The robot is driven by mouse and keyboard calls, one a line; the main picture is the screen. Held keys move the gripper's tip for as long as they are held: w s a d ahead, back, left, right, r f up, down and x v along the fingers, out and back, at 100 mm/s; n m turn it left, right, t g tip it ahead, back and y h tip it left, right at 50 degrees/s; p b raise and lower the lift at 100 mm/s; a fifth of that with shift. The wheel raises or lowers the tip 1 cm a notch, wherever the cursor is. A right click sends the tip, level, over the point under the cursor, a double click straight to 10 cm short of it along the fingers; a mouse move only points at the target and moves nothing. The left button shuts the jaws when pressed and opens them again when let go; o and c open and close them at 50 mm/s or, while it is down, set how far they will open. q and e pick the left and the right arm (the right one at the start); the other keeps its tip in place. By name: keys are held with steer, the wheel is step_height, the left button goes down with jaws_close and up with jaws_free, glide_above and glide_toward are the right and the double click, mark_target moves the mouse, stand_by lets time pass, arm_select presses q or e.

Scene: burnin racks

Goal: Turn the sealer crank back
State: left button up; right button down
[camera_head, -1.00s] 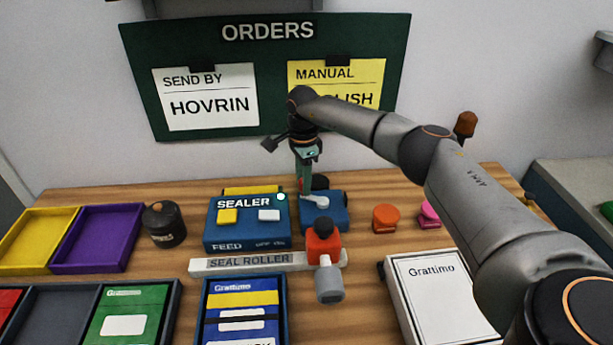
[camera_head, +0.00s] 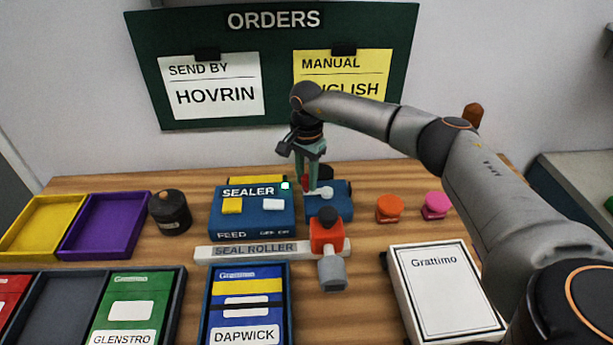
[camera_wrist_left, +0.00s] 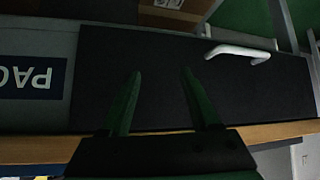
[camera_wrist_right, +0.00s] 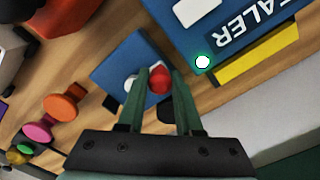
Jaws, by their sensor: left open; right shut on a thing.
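The blue sealer (camera_head: 252,226) stands at the back middle of the wooden table, with a lit green lamp on its top. Right beside it is a blue crank block (camera_head: 341,204) with a pale grey crank arm (camera_head: 322,191) that points left. My right gripper (camera_head: 308,188) reaches down from above, shut on the crank's red knob (camera_wrist_right: 159,78). The knob shows between the fingers in the right wrist view, and the fingers partly cover it. My left gripper (camera_wrist_left: 160,85) shows only in the left wrist view, open and empty before a dark panel.
The seal roller bar (camera_head: 240,252) lies in front of the sealer, with a red block and grey-ended handle (camera_head: 328,240) at its right. An orange stamp (camera_head: 389,208) and a pink stamp (camera_head: 436,205) stand right of the crank. A dark canister (camera_head: 170,213) stands left.

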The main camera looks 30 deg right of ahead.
steer(key=c, duration=0.6)
jaws_free()
steer(key=shift+r, duration=0.1)
step_height(320, 180, up, 12)
steer(key=shift+r+b, duration=0.2)
steer(key=shift+b, duration=0.15)
